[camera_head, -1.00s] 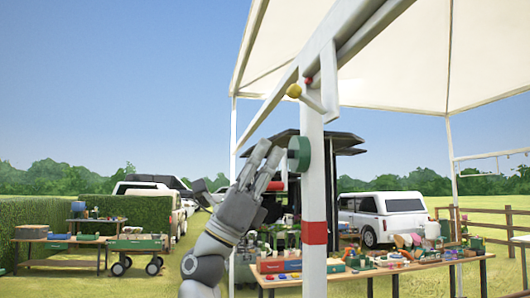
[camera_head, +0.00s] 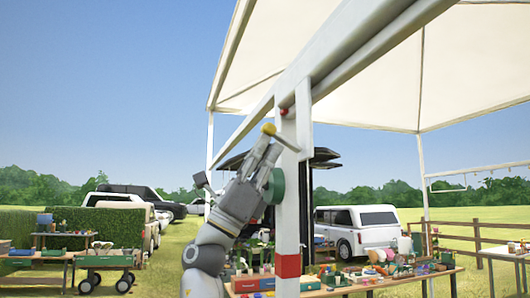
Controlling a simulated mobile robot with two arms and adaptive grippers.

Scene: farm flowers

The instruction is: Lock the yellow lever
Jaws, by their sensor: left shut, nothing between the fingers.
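The yellow lever (camera_head: 268,129) shows as a yellow round knob on a thin pale rod. The rod slopes down to the right across the white post, below the slanted canopy beam. A small red part (camera_head: 284,112) sits just above the rod on the beam. My left gripper (camera_head: 267,147) points up beside the post, shut and empty. Its fingertips are just below the knob and overlap the lever area in the picture; I cannot tell whether they touch. My right gripper is not in view.
A crowded table (camera_head: 400,278) stands behind the post. Open air lies left of the gripper.

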